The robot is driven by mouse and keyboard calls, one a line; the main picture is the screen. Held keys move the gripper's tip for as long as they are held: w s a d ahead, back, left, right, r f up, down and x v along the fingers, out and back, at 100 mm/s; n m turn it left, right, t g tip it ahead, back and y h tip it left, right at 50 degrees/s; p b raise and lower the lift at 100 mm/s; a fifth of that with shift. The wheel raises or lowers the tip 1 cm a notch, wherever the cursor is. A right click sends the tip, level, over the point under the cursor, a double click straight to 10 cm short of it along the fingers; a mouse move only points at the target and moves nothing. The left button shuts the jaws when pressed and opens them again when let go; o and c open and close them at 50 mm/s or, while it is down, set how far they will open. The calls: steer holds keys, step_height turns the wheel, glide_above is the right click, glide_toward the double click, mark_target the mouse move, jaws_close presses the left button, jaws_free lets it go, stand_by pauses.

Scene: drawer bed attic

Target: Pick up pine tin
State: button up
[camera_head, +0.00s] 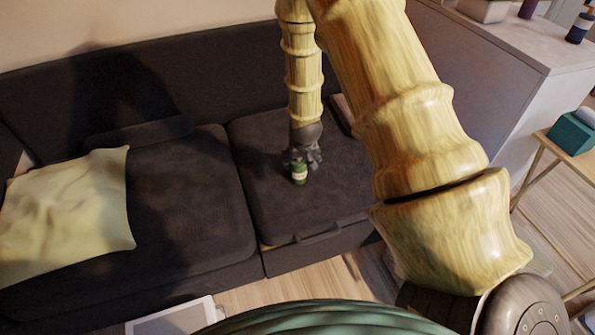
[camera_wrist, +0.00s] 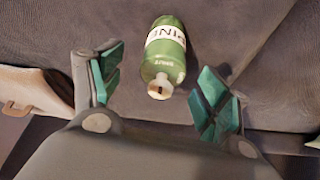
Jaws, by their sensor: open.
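The pine tin (camera_head: 299,175) is a small green container with a white label. It rests on the right seat cushion of the dark sofa. In the wrist view the pine tin (camera_wrist: 165,52) shows its label reading "PINE" and a pale cap pointing toward my gripper. My gripper (camera_head: 301,160) is right at the tin in the head view and partly covers it. In the wrist view my gripper (camera_wrist: 158,92) is open, its teal-padded fingers spread apart. The cap end lies near the line between the fingertips, with a gap on both sides. Neither finger appears to touch it.
The dark sofa (camera_head: 190,190) has a cream pillow (camera_head: 75,210) on its left seat. A grey-white cabinet (camera_head: 480,75) stands right of the sofa. A wooden side table (camera_head: 548,145) holds a teal box (camera_head: 572,133). The cushion around the tin is clear.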

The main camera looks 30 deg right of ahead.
mark_target(299, 162)
steer(key=shift+a+b+x, duration=0.15)
steer(key=shift+x, duration=1.25)
steer(key=shift+a+b+x, duration=0.1)
steer(key=shift+b+x, duration=0.05)
steer(key=shift+x, duration=1.25)
steer(key=shift+c, duration=0.2)
steer(key=c, duration=1.1)
steer(key=shift+r, duration=0.1)
steer(key=shift+c, duration=0.2)
